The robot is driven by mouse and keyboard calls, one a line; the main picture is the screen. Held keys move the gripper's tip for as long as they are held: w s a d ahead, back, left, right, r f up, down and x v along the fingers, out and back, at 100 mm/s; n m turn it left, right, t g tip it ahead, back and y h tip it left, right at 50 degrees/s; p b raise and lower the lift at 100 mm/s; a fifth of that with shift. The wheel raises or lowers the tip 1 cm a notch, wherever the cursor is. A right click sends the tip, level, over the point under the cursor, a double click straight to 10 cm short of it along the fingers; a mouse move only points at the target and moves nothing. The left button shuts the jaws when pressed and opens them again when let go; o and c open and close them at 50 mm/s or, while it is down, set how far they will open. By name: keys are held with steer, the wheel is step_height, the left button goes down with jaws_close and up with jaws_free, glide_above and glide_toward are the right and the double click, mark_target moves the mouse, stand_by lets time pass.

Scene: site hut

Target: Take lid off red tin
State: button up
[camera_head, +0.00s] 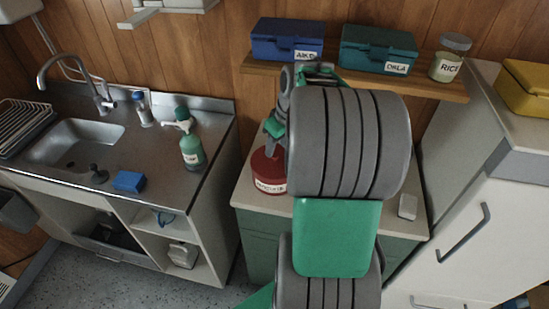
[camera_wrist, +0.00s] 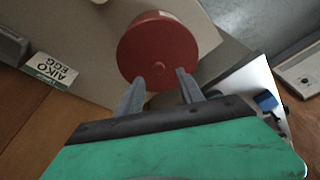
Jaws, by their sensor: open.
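The red tin (camera_head: 268,172) stands on the counter (camera_head: 408,226), left of my arm in the head view, with a white label on its side. In the wrist view its round red lid (camera_wrist: 158,42) with a small knob shows from above. My gripper (camera_wrist: 160,76) is open, its two grey fingertips over the near part of the lid, close to the knob. I cannot tell whether the fingers touch the lid. In the head view my arm hides part of the gripper and the middle of the counter.
A shelf (camera_head: 440,86) above the counter holds a blue box (camera_head: 287,40), a teal box (camera_head: 377,50) and a rice jar (camera_head: 449,58). A sink (camera_head: 92,135) with a green bottle (camera_head: 192,152) and blue sponge (camera_head: 129,181) is left. A white cabinet (camera_head: 480,215) stands right.

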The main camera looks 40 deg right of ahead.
mark_target(275, 156)
steer(key=p+x, duration=0.1)
steer(key=x, duration=0.3)
steer(key=shift+s+f, duration=0.1)
steer(key=shift+f, duration=0.1)
steer(key=shift+r, duration=0.1)
jaws_close()
